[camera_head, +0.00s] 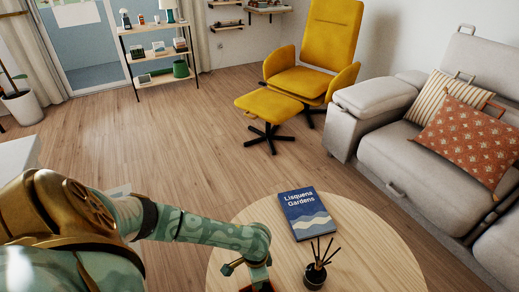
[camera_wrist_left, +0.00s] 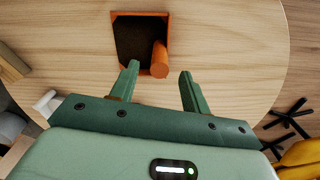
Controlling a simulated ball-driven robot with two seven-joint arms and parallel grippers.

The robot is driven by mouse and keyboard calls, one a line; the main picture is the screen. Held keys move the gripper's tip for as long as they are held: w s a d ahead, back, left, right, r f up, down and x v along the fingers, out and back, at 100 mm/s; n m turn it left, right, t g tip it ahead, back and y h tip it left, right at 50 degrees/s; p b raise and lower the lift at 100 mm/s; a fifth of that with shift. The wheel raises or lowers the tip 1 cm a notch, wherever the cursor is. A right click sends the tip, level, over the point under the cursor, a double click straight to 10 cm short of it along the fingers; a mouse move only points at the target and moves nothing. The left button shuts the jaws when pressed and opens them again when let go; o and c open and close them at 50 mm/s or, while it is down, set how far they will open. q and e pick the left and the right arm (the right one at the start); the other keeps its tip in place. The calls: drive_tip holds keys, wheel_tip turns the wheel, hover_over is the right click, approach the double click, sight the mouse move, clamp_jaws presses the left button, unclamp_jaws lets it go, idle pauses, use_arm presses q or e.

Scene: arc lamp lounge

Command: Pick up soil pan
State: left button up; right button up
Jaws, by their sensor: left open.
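The soil pan (camera_wrist_left: 139,14) is a square orange tray of dark soil with a thick round orange handle (camera_wrist_left: 159,58) at its lower right. It lies on the round wooden table (camera_wrist_left: 230,45). My left gripper (camera_wrist_left: 158,67) is open, its two green fingers pointing at the pan, with the handle's end showing between the fingertips. I cannot tell whether they touch it. In the head view my left arm reaches over the table's near left edge, and only a sliver of the orange pan (camera_head: 246,289) shows at the bottom. My right gripper is not in view.
On the table a blue book (camera_head: 307,213) lies flat, with a dark reed diffuser (camera_head: 315,275) nearer. A yellow armchair (camera_head: 315,60), its footstool (camera_head: 279,106) and a grey sofa (camera_head: 450,150) stand beyond. The wooden floor at centre is clear.

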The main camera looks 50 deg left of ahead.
use_arm(q)
wheel_tip(320, 180, down, 5)
drive_tip(key=b, duration=0.3)
drive_tip(key=shift+s+r, duration=0.1)
drive_tip(key=shift+r, duration=0.15)
drive_tip(key=shift+c, duration=0.7)
clamp_jaws()
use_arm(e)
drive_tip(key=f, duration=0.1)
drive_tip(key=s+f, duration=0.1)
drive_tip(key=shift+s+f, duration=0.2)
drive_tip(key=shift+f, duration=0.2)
